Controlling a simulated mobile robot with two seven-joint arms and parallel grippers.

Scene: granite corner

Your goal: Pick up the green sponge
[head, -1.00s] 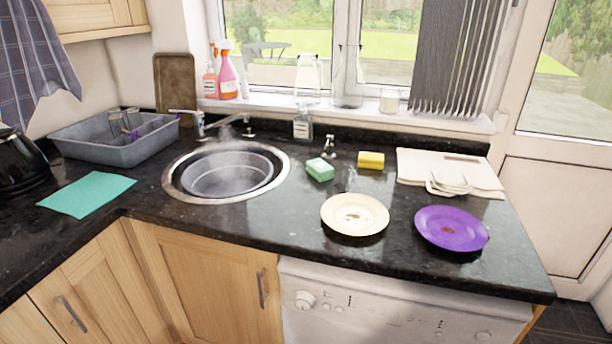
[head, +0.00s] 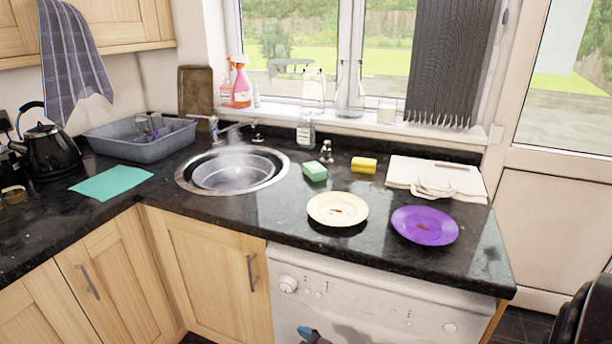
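The green sponge (head: 315,171) lies on the black granite counter (head: 275,213), right of the sink and left of a yellow sponge (head: 363,165). Nothing touches it. A small dark part with a blue tip (head: 310,334) shows at the bottom edge, in front of the white appliance. It seems to be the end of my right gripper, low and well apart from the sponge; its fingers cannot be made out. My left gripper is not in view.
A cream plate (head: 338,209) and a purple plate (head: 425,225) lie in front of the sponges. A soap bottle (head: 305,133) and tap fittings stand behind. White boards (head: 400,172) lie at right.

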